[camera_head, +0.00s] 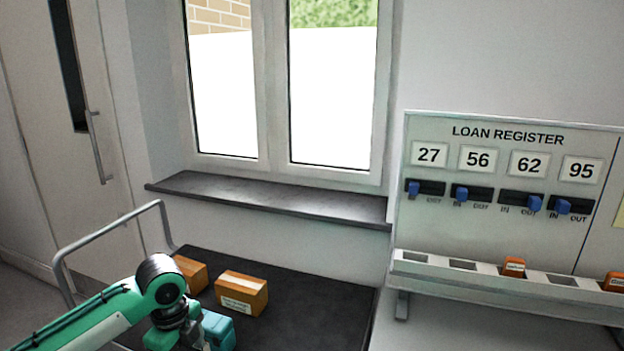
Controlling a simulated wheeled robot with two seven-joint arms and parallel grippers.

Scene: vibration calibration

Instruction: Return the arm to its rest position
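My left arm, green with a dark round joint, reaches in from the lower left. Its wrist end, with the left gripper (196,336), is low over the near left part of the dark surface (320,290). The fingers are hidden or cut off by the bottom edge, so I cannot tell whether they are open or whether they hold anything. A teal block-like part (218,330) shows right beside the wrist; I cannot tell whether it is part of the gripper. My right arm and gripper are not in view.
Two orange boxes, a labelled one (242,292) and another (190,272), stand just behind the arm. A metal rail (108,229) is at left. The loan register board (507,190) with blue sliders and a slotted tray (480,285) holding orange items stands at right.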

